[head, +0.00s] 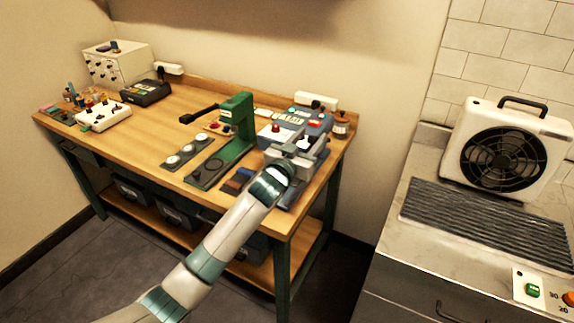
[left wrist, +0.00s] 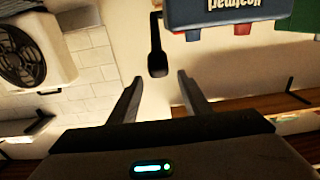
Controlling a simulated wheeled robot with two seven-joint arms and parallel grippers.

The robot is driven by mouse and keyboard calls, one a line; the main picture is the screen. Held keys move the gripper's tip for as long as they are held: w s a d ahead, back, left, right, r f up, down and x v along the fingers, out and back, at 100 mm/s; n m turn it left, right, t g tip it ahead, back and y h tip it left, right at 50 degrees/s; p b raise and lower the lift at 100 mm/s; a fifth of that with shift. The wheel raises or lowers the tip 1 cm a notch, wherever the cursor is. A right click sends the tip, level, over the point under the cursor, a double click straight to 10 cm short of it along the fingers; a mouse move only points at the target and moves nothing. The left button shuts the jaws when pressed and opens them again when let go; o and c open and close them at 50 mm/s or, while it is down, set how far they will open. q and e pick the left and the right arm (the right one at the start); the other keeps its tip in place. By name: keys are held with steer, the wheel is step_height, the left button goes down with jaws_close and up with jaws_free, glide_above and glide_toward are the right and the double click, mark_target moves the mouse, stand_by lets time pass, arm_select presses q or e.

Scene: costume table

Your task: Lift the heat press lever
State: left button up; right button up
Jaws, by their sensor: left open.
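The heat press appears to be the blue-grey machine (head: 318,123) at the right back of the workbench, partly hidden by my left gripper. In the left wrist view a blue-grey body with pale lettering (left wrist: 228,12) shows at the top edge. A black lever (left wrist: 157,45) with a wider rounded end stands beside that body. My left gripper (head: 300,143) is over the bench's right end. In the left wrist view its fingers (left wrist: 160,78) are open and empty. The lever's end lies just beyond the gap between the fingertips. My right gripper is out of view.
A green press (head: 238,118) with a black handle stands left of my left gripper. Small tools and a white box (head: 118,63) fill the bench's left end. A fan (head: 505,155) stands on the metal counter at right. Bare wood (head: 165,120) shows mid-bench.

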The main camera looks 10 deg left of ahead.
arm_select(q)
steer(key=b+v, duration=0.4)
steer(key=v, duration=1.1)
steer(key=shift+s+r, duration=0.15)
steer(key=shift+s, duration=0.05)
steer(key=shift+a, duration=0.1)
